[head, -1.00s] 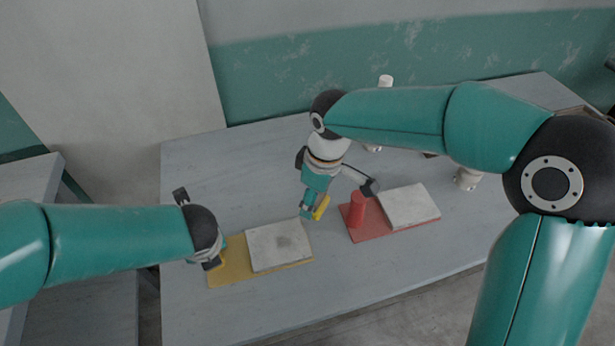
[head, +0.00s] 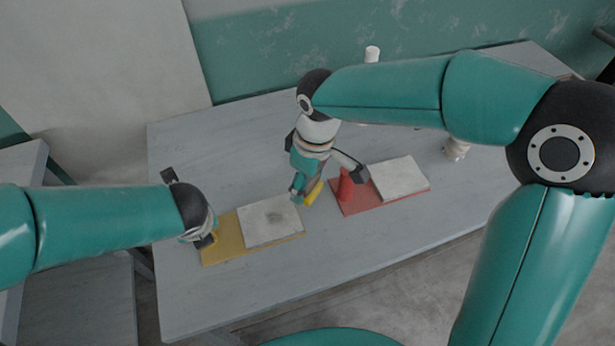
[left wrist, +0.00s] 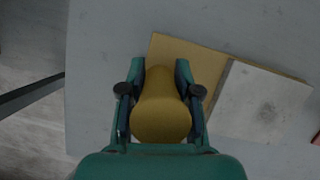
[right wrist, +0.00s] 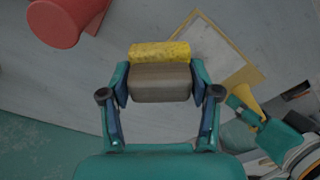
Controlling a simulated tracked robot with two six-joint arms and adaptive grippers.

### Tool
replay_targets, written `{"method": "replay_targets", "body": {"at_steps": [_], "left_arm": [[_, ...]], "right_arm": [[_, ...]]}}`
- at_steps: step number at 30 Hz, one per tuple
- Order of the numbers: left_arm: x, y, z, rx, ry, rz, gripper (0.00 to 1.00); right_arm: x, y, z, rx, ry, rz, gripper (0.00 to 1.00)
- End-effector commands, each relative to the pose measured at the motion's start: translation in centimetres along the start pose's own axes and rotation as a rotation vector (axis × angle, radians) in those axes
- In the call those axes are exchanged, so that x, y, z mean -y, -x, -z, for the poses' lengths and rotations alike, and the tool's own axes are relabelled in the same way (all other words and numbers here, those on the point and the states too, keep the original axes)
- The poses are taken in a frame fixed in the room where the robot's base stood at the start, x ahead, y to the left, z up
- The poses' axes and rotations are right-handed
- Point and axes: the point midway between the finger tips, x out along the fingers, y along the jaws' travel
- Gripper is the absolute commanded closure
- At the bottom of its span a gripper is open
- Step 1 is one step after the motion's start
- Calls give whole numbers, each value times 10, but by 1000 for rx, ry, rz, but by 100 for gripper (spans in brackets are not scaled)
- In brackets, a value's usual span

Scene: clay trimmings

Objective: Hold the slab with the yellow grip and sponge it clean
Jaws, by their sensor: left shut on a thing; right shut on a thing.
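A pale slab (head: 268,222) with a dark smudge lies on a yellow board (head: 230,255); it also shows in the left wrist view (left wrist: 262,100). My left gripper (head: 205,240) is at the board's left end. In the left wrist view it is shut on the upright yellow grip (left wrist: 160,115). My right gripper (head: 306,192) is shut on a sponge block with a grey-brown body (right wrist: 160,82) and a yellow face (right wrist: 160,52). It holds the sponge to the right of the slab, apart from it.
A red board (head: 375,204) with a red grip (head: 345,184) and a pale clean slab (head: 400,177) lies just right of my right gripper. A white object (head: 456,149) stands farther right, and another white top (head: 372,54) shows at the back. The table's front is clear.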

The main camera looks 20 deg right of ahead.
Motion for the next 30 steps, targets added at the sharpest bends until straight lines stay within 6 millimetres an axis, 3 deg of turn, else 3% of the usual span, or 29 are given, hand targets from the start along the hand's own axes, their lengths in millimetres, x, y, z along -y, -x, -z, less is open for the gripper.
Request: {"method": "replay_targets", "body": {"at_steps": [6,10,16,30], "left_arm": [[0,0,0,0,0,0,100],[0,0,0,0,0,0,100],[0,0,0,0,0,0,100],[0,0,0,0,0,1,100]], "right_arm": [[48,16,19,-6,43,-5,66],[68,21,28,-19,97,-12,66],[73,13,29,-21,112,-14,66],[72,-28,24,-21,112,-13,66]]}}
